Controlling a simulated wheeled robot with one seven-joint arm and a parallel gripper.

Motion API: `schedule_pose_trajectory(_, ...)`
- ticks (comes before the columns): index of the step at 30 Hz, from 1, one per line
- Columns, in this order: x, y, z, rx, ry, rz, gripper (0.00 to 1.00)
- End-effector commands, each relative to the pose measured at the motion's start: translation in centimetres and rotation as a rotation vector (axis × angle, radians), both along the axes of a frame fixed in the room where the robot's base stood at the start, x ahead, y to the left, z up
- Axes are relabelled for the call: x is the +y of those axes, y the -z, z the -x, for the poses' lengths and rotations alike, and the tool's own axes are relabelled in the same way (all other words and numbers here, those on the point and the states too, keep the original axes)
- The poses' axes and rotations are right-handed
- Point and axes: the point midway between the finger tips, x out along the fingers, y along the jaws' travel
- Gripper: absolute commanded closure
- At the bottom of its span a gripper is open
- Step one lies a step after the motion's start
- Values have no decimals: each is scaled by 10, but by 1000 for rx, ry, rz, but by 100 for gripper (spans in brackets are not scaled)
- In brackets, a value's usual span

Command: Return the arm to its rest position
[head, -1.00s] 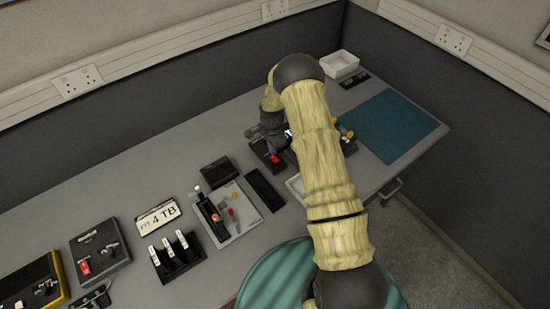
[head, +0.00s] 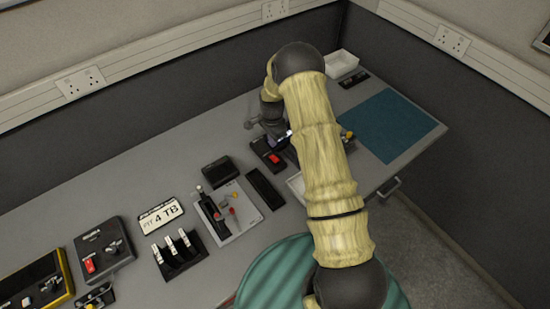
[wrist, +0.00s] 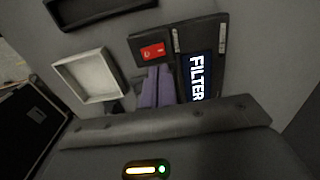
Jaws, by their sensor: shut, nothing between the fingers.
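My arm (head: 323,140) rises from the lower right of the head view and bends over the bench. My gripper (head: 284,140) hangs low beyond the upper arm, close to a black box with a red switch (head: 272,158), and is partly hidden. In the wrist view, my gripper (wrist: 156,75) shows as two purplish fingers, shut and empty. The red switch (wrist: 153,52) lies just beyond the fingertips. A dark panel lettered FILTER (wrist: 195,75) is right beside them. I cannot tell whether the fingers touch anything.
A white tray (wrist: 98,75) and a dark tray (wrist: 95,12) lie left of the fingers in the wrist view. A lever panel (head: 232,214), number plate (head: 160,216) and switch boxes (head: 100,248) stand along the grey bench. A teal mat (head: 390,125) is clear at the right.

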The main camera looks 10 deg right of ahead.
Motion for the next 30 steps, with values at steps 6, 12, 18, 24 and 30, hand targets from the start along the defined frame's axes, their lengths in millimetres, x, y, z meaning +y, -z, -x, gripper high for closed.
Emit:
schedule_pose_trajectory(6,0,0,0,0,0,0,100)
schedule_pose_trajectory(12,0,-11,3,-8,-30,0,100)
schedule_pose_trajectory(18,1,-62,22,-41,-189,6,100)
schedule_pose_trajectory(24,1,-121,61,-82,-404,19,100)
schedule_pose_trajectory(30,0,-169,110,-118,-615,42,100)
